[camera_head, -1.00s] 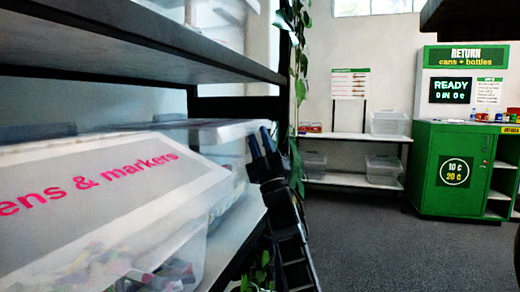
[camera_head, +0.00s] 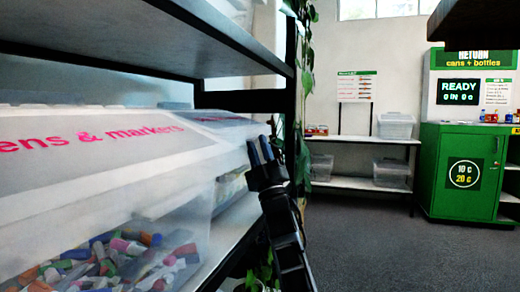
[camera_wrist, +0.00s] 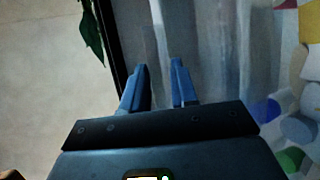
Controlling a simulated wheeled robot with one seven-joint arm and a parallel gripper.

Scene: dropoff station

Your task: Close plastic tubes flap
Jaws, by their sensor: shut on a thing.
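A translucent bin (camera_head: 232,131) stands on the shelf beyond the "pens & markers" bin; its label is not readable, so I cannot tell if it is the tubes bin. My gripper (camera_head: 262,151) is at this bin's front right corner in the head view. In the wrist view, my gripper (camera_wrist: 160,82) has its two blue fingers a little apart, in front of cloudy clear plastic (camera_wrist: 220,50). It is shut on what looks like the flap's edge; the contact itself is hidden. Blurred coloured pieces (camera_wrist: 295,130) show at the right there.
The "pens & markers" bin (camera_head: 175,200) fills the near left, with loose markers inside. An upper shelf (camera_head: 150,40) hangs above. A dark shelf post (camera_head: 290,90) and a plant (camera_head: 305,60) stand behind my gripper. Grey floor (camera_head: 400,250) is open to the right.

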